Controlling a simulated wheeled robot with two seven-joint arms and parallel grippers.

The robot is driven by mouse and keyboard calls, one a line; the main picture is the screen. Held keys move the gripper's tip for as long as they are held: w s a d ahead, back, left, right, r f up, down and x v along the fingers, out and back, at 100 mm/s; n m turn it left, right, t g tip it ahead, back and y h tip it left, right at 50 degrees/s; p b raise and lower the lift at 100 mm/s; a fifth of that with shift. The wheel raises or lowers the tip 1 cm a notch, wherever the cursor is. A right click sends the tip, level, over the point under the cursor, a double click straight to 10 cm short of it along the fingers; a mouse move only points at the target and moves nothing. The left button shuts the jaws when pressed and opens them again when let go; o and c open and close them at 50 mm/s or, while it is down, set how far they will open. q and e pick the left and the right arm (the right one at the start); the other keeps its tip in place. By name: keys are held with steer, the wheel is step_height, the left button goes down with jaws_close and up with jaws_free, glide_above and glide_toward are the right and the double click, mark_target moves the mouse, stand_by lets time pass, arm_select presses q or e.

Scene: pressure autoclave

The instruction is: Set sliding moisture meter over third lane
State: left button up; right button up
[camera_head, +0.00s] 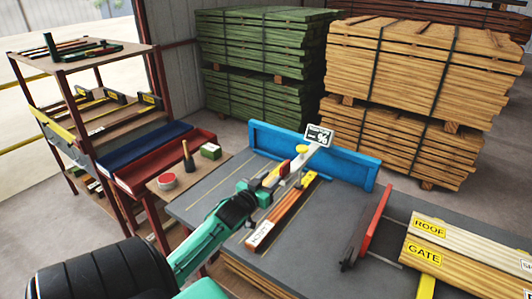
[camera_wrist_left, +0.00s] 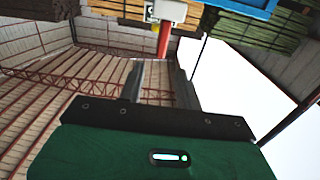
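The moisture meter shows in the head view as a pale arm (camera_head: 310,158) with a yellow knob (camera_head: 302,149) and a dark "%" sign (camera_head: 319,135), by the blue fence (camera_head: 345,168) at the table's back. A red part shows beyond my fingertips in the left wrist view (camera_wrist_left: 165,38). My left gripper (camera_head: 275,178) is just left of and in front of the meter. In the left wrist view its fingers (camera_wrist_left: 159,68) stand apart with nothing clearly between them. Thin lines mark lanes on the grey table (camera_head: 210,205); which is third is unclear. My right gripper is not in view.
A red upright panel (camera_head: 373,225) and boards labelled ROOF and GATE (camera_head: 465,258) are at the right. A side stand (camera_head: 165,190) holds a red-topped tin and a small green box.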

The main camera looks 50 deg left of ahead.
arm_select(q)
steer(key=shift+v, duration=0.9)
